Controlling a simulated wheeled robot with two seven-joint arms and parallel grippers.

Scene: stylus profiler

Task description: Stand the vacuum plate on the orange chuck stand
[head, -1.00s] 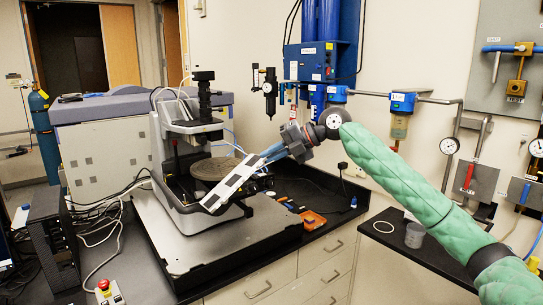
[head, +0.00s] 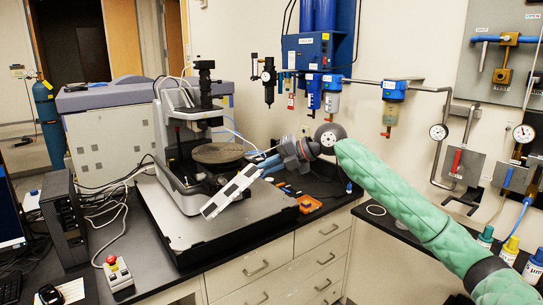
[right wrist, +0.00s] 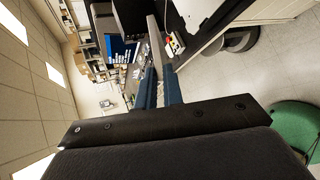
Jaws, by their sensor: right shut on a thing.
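My right gripper (head: 262,165) comes in from the right with blue fingers shut on a long, flat white plate with dark rectangles, which I take to be the vacuum plate (head: 231,192). The plate is tilted and held in the air, in front of the profiler stage in the head view. In the right wrist view the plate (right wrist: 155,38) is a thin grey shape, nearly edge-on, between the blue fingers (right wrist: 160,88). The orange chuck stand (head: 309,205) is small and low on the black counter, right of the plate and apart from it. My left gripper is not in view.
The stylus profiler (head: 172,150) with its round stage (head: 218,153) stands on a grey slab (head: 225,225) behind the plate. Small tools (head: 285,187) lie near the orange stand. A red stop button box (head: 117,272) is at left. Wall pipes and regulators (head: 333,85) are behind.

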